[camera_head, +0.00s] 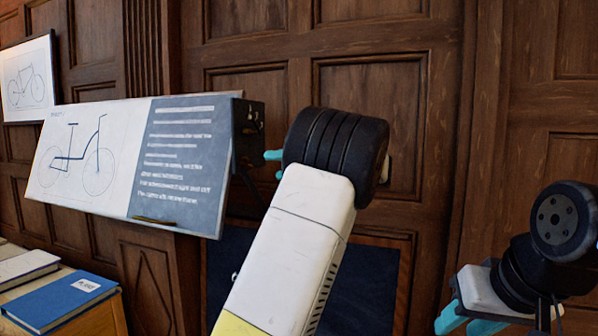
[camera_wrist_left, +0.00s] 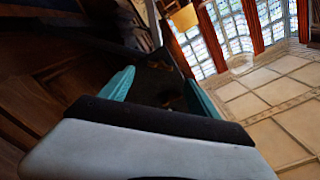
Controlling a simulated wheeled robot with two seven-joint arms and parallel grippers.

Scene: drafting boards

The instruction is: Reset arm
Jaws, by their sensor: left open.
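My left gripper (camera_head: 274,164) shows only as teal fingertips behind my white forearm and black wrist joint in the head view. In the left wrist view its two teal fingers (camera_wrist_left: 160,92) stand apart, with nothing seen held. A drafting board (camera_head: 180,160) with a bicycle drawing and a dark text panel is tilted just left of the fingers. Whether they touch it is hidden. My right gripper (camera_head: 466,320) is at the lower right, with teal parts cut off by the frame's bottom edge; its opening is unclear.
A dark bracket (camera_head: 250,118) is at the drafting board's right end. A blue book (camera_head: 65,298) and a pale book (camera_head: 25,265) lie on a table at lower left. A framed bicycle drawing (camera_head: 27,82) hangs on the panelled wood wall (camera_head: 380,90). Tiled floor (camera_wrist_left: 265,100) shows in the left wrist view.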

